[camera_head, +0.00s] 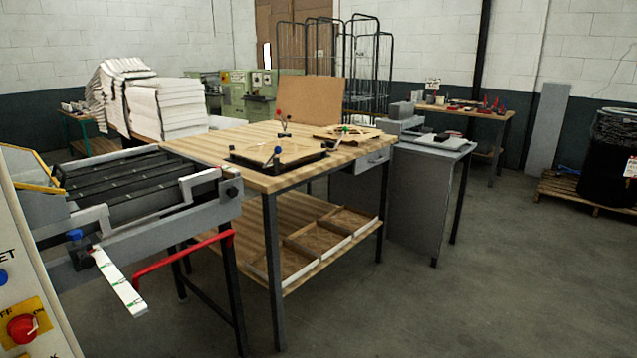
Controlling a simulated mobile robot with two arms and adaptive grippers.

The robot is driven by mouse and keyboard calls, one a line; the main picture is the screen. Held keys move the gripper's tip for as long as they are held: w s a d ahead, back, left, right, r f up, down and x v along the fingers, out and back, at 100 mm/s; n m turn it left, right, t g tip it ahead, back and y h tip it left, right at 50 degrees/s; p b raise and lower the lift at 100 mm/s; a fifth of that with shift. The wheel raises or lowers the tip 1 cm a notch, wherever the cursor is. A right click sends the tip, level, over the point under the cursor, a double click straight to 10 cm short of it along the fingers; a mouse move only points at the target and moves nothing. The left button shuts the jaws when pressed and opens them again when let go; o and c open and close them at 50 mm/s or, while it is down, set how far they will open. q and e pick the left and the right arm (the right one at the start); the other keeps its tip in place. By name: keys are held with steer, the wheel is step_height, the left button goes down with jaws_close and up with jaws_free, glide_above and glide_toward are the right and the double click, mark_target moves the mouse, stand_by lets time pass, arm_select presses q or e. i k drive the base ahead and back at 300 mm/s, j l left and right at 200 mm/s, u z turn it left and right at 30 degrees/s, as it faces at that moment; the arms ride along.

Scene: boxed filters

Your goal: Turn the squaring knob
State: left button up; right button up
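I cannot tell for sure which part is the squaring knob. A black square fixture (243,160) lies on the wooden worktable (190,146), with a small blue knob (277,150) at its near side. On the grey feeder-like machine (150,225) at the left are a blue knob (74,235) and a black knob (232,192). A red rotary knob (22,328) sits on a yellow plate of the control panel at the lower left. Neither of my grippers is in view.
A red bar (180,253) juts from the machine beside the table's front leg. A white strip (120,283) sticks out towards me. A grey cabinet (415,205) stands right of the table. The floor (470,300) at the front right is clear.

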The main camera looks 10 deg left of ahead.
mark_target(232, 192)
steer(key=i+l+u, duration=0.1)
steer(key=i, duration=0.45)
steer(key=i+l+u, duration=0.15)
steer(key=i, duration=0.35)
steer(key=i+l+u, duration=0.1)
steer(key=i, duration=0.4)
